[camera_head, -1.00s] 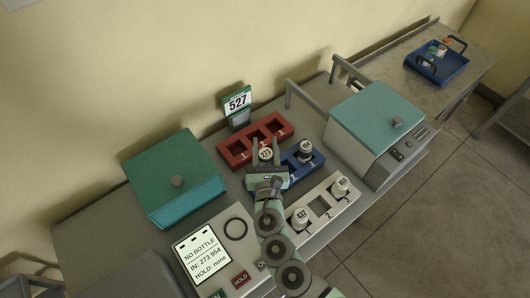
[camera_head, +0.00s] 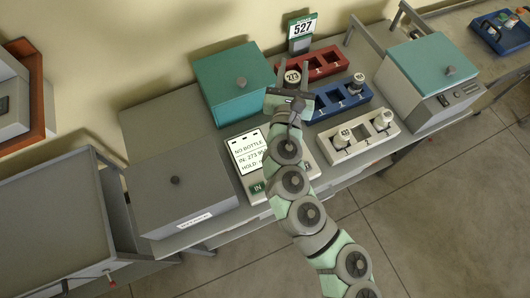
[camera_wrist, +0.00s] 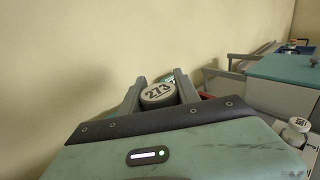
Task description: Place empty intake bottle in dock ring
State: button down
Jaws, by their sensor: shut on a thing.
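My gripper (camera_head: 292,86) is shut on a bottle with a white cap marked 273 (camera_head: 292,77). It holds the bottle up between the teal box and the racks. In the wrist view the same capped bottle (camera_wrist: 158,92) sits between the two fingers; its lower body is hidden by my gripper. The dock unit has a screen (camera_head: 248,150) whose visible text reads NO BOTTLE and IN: 273. My arm covers part of the screen and hides the dock ring.
A teal box (camera_head: 232,84) stands left of my gripper. A red rack (camera_head: 325,62), a blue rack (camera_head: 338,100) with one bottle and a white rack (camera_head: 362,141) with two bottles stand to the right. A 527 sign (camera_head: 302,28) stands behind. A grey box (camera_head: 180,185) is left of the dock.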

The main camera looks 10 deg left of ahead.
jog(key=shift+s+a+f+b, duration=0.2)
jog(key=shift+s+f+b, duration=0.1)
jog(key=shift+f, duration=0.2)
jog(key=shift+s+a+f+b, duration=0.2)
jog(key=shift+s+f, duration=0.05)
jog(key=shift+f, duration=0.2)
jog(key=shift+w+d+f+b, duration=0.1)
jog(key=shift+f+b, duration=1.55)
jog(key=shift+f, duration=2.8)
jog(key=shift+w+f+b, duration=0.1)
jog(key=shift+f+b, duration=1.55)
jog(key=shift+f, duration=2.8)
jog(key=shift+f, duration=0.25)
jog(key=c, duration=0.9)
grip_release()
jog(key=shift+r, duration=0.15)
jog(key=shift+s+r, duration=0.1)
jog(key=shift+r, duration=0.05)
jog(key=s, duration=1.1)
jog(key=shift+s+a, duration=0.25)
jog(key=shift+s, duration=0.15)
